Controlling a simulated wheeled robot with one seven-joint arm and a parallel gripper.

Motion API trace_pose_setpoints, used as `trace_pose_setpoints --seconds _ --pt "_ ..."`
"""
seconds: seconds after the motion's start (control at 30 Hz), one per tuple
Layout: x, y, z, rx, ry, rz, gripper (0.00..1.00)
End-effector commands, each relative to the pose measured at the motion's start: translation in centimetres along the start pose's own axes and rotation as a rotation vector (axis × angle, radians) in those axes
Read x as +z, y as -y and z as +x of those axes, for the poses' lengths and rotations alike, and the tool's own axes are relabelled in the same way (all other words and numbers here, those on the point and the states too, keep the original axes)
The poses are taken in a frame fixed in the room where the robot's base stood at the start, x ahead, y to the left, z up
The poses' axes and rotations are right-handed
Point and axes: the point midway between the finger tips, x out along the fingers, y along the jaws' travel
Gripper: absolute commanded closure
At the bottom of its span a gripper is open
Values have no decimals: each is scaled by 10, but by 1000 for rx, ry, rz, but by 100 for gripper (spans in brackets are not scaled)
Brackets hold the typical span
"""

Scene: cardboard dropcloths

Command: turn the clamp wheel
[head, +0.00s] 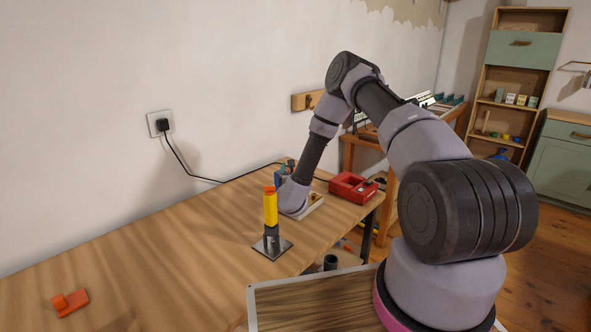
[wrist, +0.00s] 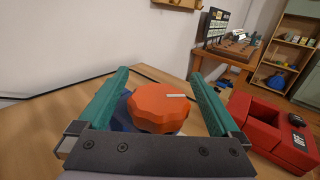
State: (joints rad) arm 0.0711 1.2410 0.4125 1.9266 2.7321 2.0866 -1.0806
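The clamp wheel is an orange, lobed knob (wrist: 158,108) with a pale mark on its top pointing right. It shows in the wrist view above a dark blue body, which is mostly hidden. My gripper (wrist: 158,73) has two green fingers, spread apart, one on each side of the wheel. The fingers look clear of the rim, though contact is hard to judge at its edges. In the head view my wrist hides most of the clamp; only a bit of blue (head: 281,171) shows beside it at the back of the table.
A red box (wrist: 268,130) stands close to the right of my gripper; it also shows in the head view (head: 352,187). A yellow and orange upright tool (head: 271,210) stands on a metal plate nearer the front. An orange piece (head: 70,302) lies front left. The table's left part is mostly clear.

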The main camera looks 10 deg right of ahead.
Motion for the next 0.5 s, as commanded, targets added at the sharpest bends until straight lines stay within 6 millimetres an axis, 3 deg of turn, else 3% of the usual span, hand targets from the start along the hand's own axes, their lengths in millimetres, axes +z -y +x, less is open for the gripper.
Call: trace_pose_setpoints --seconds 0.27,0.5 --pt "9 0 0 1 0 0 1" --pt "54 0 0 0 3 2 1"
